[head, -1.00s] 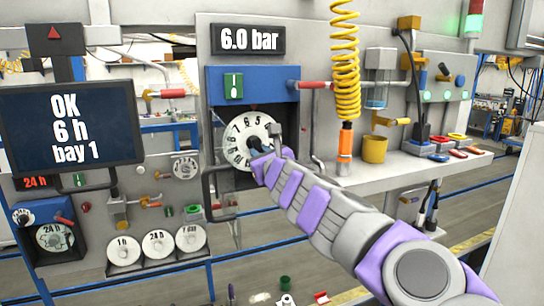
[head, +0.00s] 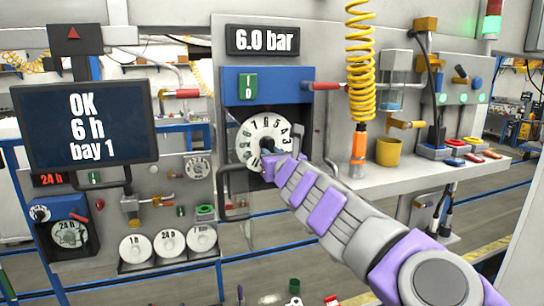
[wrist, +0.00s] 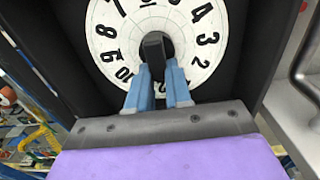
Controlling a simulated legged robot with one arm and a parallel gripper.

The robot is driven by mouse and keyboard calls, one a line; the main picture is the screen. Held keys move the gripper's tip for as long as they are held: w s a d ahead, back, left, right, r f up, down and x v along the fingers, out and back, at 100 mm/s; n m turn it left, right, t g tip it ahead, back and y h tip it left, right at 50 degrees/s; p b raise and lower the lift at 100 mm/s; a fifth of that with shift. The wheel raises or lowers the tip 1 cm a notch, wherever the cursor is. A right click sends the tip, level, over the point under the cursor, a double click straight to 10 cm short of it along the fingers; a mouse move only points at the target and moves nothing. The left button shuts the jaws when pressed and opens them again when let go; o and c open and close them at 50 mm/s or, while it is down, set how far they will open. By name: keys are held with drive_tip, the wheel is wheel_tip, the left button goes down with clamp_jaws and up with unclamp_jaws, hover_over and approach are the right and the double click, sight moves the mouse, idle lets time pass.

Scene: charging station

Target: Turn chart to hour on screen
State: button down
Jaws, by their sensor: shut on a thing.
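The white round chart (head: 262,136) with black hour numbers sits in a dark recess below a blue housing (head: 240,86). In the head view, 6 and 5 are near its top. In the wrist view, the chart (wrist: 105,42) shows numbers around its edge, with its top cut off and its bottom hidden. My gripper (head: 268,160) reaches it from the lower right. In the wrist view, my gripper (wrist: 159,70) has its blue fingers shut on the dark knob (wrist: 153,46) at the chart's middle. The screen (head: 86,167) on the left reads "OK 6 h bay 1".
A sign (head: 262,40) above reads "6.0 bar". A coiled yellow hose (head: 360,60) hangs right of the housing, with a yellow cup (head: 388,151) beyond it. Several spare white discs (head: 171,243) stand at the lower left.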

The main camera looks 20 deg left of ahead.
drive_tip(key=c, duration=1.4)
unclamp_jaws()
drive_tip(key=shift+f, duration=0.2)
drive_tip(key=shift+c, duration=0.2)
drive_tip(key=o, duration=0.4)
drive_tip(key=shift+w+d+r, duration=0.1)
drive_tip(key=shift+w, duration=0.05)
drive_tip(key=shift+a, duration=0.2)
drive_tip(key=shift+a, duration=0.2)
drive_tip(key=b+v, duration=0.4)
drive_tip(key=v, duration=1.3)
drive_tip(key=shift+d+b, duration=0.25)
drive_tip(key=shift+b, duration=0.15)
drive_tip(key=shift+a, duration=0.1)
